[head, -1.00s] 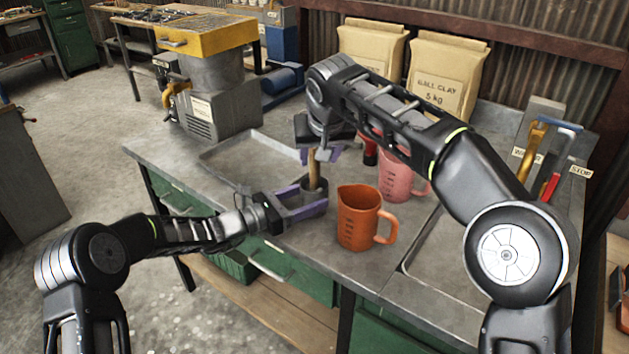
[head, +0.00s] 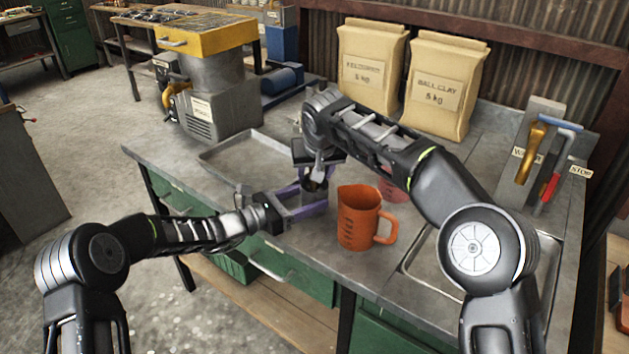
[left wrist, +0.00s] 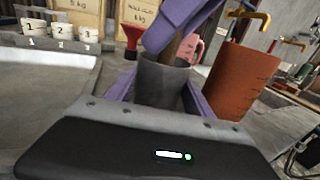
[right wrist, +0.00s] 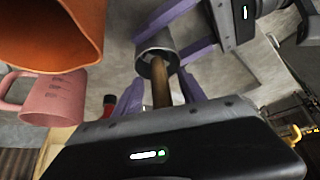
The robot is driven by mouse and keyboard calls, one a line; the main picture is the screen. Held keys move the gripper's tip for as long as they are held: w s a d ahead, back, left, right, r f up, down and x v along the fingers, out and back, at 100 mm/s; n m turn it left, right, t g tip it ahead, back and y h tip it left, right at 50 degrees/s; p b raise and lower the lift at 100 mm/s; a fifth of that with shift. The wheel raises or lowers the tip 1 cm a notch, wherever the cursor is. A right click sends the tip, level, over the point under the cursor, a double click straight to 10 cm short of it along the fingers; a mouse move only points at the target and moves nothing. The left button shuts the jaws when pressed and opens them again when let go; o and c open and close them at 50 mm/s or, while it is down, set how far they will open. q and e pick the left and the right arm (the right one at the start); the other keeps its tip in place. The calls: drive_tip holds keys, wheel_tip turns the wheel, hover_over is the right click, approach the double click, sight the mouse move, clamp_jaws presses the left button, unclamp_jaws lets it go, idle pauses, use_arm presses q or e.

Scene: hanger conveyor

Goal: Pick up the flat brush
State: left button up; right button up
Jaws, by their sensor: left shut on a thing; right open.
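The flat brush shows only as a brown wooden handle (right wrist: 160,88) standing in a grey cup (right wrist: 152,48) in the right wrist view; its bristle end is hidden. The handle also shows in the left wrist view (left wrist: 187,48), above the cup (left wrist: 162,84). My left gripper (head: 312,200) is shut on the cup, its purple fingers on either side of it over the bench. My right gripper (right wrist: 160,92) is open just above the cup, with its fingers on either side of the handle. In the head view it hides most of the brush.
An orange measuring jug (head: 358,222) stands right of the cup. A pink jug (right wrist: 52,98) is behind it, mostly hidden by my right arm in the head view. A shallow tray (head: 235,158) lies left. Clay bags (head: 440,85) stand at the back.

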drive_tip(key=shift+w+f, duration=0.1)
drive_tip(key=shift+f, duration=0.1)
drive_tip(key=shift+c, duration=0.2)
clamp_jaws()
idle(0.6)
